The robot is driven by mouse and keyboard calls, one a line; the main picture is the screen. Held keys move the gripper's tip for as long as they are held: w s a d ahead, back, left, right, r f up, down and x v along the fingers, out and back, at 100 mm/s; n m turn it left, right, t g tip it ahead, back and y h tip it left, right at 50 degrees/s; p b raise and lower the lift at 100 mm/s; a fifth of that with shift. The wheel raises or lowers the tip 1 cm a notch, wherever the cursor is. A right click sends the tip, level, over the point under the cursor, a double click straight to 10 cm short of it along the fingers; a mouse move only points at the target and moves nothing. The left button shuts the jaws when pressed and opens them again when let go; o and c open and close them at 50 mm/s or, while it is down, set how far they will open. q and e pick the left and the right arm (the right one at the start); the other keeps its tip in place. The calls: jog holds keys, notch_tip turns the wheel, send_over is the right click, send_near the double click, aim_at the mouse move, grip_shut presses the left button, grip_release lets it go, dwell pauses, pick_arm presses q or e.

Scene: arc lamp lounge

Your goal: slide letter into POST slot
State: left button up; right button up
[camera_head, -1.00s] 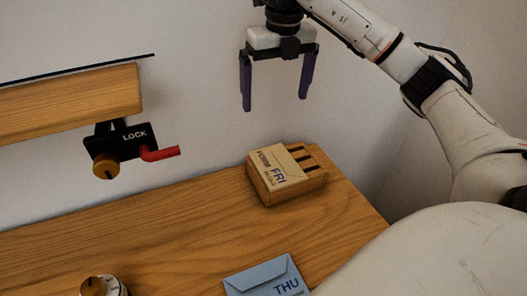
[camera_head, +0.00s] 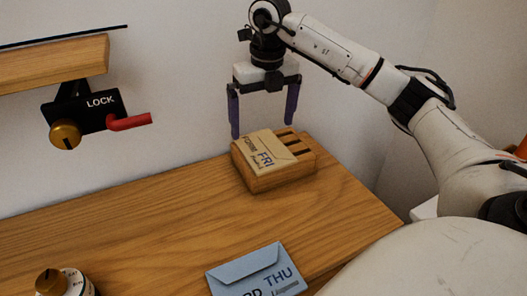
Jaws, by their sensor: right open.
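My right gripper (camera_head: 263,128) is open and empty, pointing down just above and behind a wooden block with slots (camera_head: 278,180). A tan envelope marked FRI (camera_head: 266,150) rests at the block's left part. I cannot tell whether it sits in a slot or lies on top. A blue envelope marked THU (camera_head: 255,272) lies flat on the wooden tabletop at the bottom, partly cut off by the frame edge. No slot labelled POST can be made out. My left gripper is not in view.
A black LOCK plate (camera_head: 90,112) with a brass knob (camera_head: 65,135) and a red lever (camera_head: 129,122) hangs under a wooden shelf (camera_head: 50,64). A dial with a brass knob (camera_head: 50,282) stands at bottom left. The middle of the tabletop (camera_head: 130,215) is clear.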

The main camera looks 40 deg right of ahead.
aim_at(263, 148)
jog(key=shift+w+d+f, duration=0.1)
jog(key=shift+d+f, duration=0.05)
jog(key=shift+f, duration=1.45)
jog(key=shift+d+f, duration=0.1)
jog(key=shift+f, duration=1.45)
jog(key=c, duration=1)
jog(key=shift+r, duration=0.1)
